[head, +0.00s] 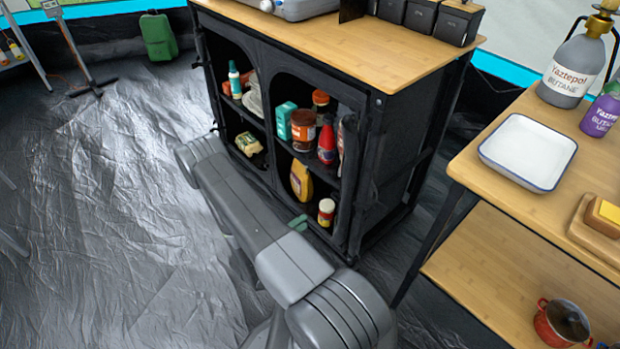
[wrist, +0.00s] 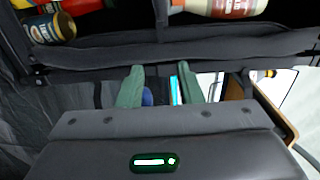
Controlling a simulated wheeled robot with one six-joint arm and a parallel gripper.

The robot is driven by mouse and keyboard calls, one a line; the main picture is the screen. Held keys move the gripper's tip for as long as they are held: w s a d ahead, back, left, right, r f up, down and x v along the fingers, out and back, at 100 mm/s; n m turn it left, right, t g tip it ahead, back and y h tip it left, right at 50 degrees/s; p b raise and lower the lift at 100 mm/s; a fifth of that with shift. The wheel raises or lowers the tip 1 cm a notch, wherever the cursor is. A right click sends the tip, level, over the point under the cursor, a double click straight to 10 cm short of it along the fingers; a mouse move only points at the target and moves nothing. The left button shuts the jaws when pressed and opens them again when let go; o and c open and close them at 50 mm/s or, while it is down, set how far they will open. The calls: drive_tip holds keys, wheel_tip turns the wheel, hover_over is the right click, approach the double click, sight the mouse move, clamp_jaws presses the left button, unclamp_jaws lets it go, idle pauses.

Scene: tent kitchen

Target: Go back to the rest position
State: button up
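My gripper (wrist: 158,85) shows in the wrist view with its two green fingers spread apart. Nothing is held between them; only background shows through the gap. In the head view my arm reaches forward from the bottom toward the black fabric cabinet (head: 390,165). A small green part of my gripper (head: 298,223) shows there in front of the cabinet's lower shelf; the rest is hidden behind my arm. In the wrist view a dark cabinet shelf edge (wrist: 200,48) lies just beyond the fingertips.
At right, a wooden table (head: 490,150) bears a white tray (head: 527,152); a red pot (head: 562,322) sits below.

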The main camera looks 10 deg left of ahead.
sight(334, 198)
drive_tip(key=shift+w+d, duration=0.1)
drive_tip(key=shift+b+x, duration=0.95)
drive_tip(key=shift+x, duration=5.85)
drive_tip(key=p+v, duration=0.2)
drive_tip(key=v, duration=1.2)
drive_tip(key=b+x, duration=0.2)
drive_tip(key=x, duration=1.2)
drive_tip(key=shift+w+a+r, duration=0.1)
drive_tip(key=shift+w+a, duration=0.1)
drive_tip(key=w+a, duration=0.2)
drive_tip(key=a, duration=0.2)
drive_tip(key=p+v, duration=0.1)
drive_tip(key=v, duration=1.2)
drive_tip(key=shift+m+p, duration=0.3)
drive_tip(key=shift+p, duration=0.05)
